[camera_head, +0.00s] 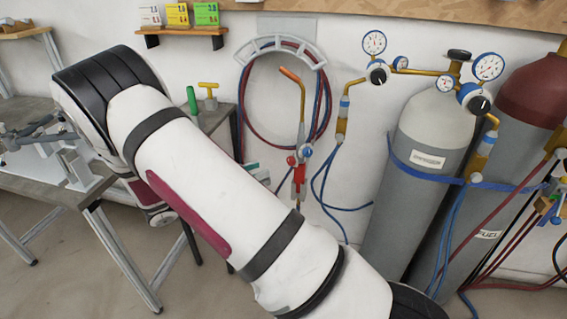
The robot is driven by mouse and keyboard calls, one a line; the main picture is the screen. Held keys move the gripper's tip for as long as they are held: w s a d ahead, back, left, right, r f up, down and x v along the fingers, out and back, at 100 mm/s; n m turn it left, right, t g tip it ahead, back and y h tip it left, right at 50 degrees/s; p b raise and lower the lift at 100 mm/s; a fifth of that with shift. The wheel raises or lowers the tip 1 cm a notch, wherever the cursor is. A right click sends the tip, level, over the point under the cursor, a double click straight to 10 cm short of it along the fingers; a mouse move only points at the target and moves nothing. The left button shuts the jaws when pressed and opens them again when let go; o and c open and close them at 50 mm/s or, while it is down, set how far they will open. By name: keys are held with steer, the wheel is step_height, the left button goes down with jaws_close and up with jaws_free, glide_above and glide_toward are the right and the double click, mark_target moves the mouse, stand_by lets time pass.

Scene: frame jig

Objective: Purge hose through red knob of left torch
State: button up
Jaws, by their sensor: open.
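The left torch (302,138) hangs upright against the wall right of centre, with a bent copper tube curving up to the left. Its red knob (291,160) sticks out on the left side of the body, and a blue knob (308,152) is on the right. Red and blue hoses (321,95) loop around a grey wall hanger behind it. I cannot tell how far the knob is turned.
Two gas cylinders (408,195) with gauges and a blue strap stand at the right. Another fitting with hoses (549,205) shows at the right edge. A metal-legged table (40,185) carrying grey hardware (38,134) is at the left. A small bench (215,115) stands behind my arm.

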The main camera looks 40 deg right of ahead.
mark_target(289, 161)
steer(key=d, duration=0.5)
steer(key=s+d, duration=0.1)
steer(key=d, duration=0.2)
steer(key=shift+d, duration=0.3)
steer(key=shift+c, duration=0.6)
jaws_close()
